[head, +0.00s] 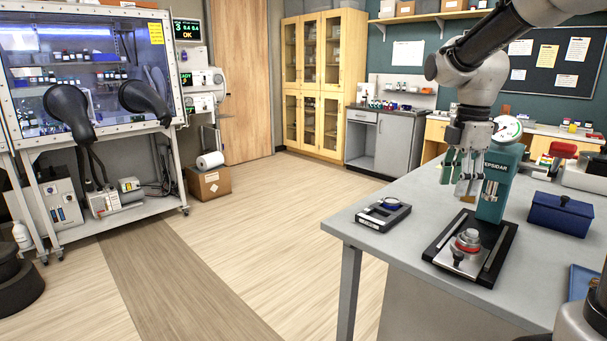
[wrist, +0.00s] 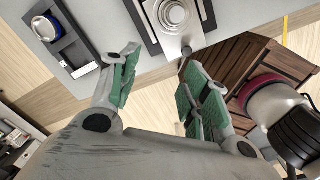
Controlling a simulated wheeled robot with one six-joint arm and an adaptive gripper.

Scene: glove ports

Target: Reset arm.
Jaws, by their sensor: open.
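My gripper (head: 459,182) hangs from my arm above the grey bench (head: 345,226), in front of the teal press-like device (head: 492,196) marked EPSIDAR. It points down, and its green-padded fingers are apart. In the wrist view the gripper (wrist: 158,82) also shows spread fingers with nothing between them. The metal fixture with a round knob (head: 467,244) stands on the black base of the device, below and apart from the fingers. It also shows at the top of the wrist view (wrist: 173,15).
A small black tray with a blue-rimmed round part (head: 385,211) lies left on the bench. A blue box (head: 560,213) stands to the right. The glovebox (head: 95,75) is at the far left, with open floor (head: 255,220) between. A brown slatted wooden thing (wrist: 240,75) shows in the wrist view.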

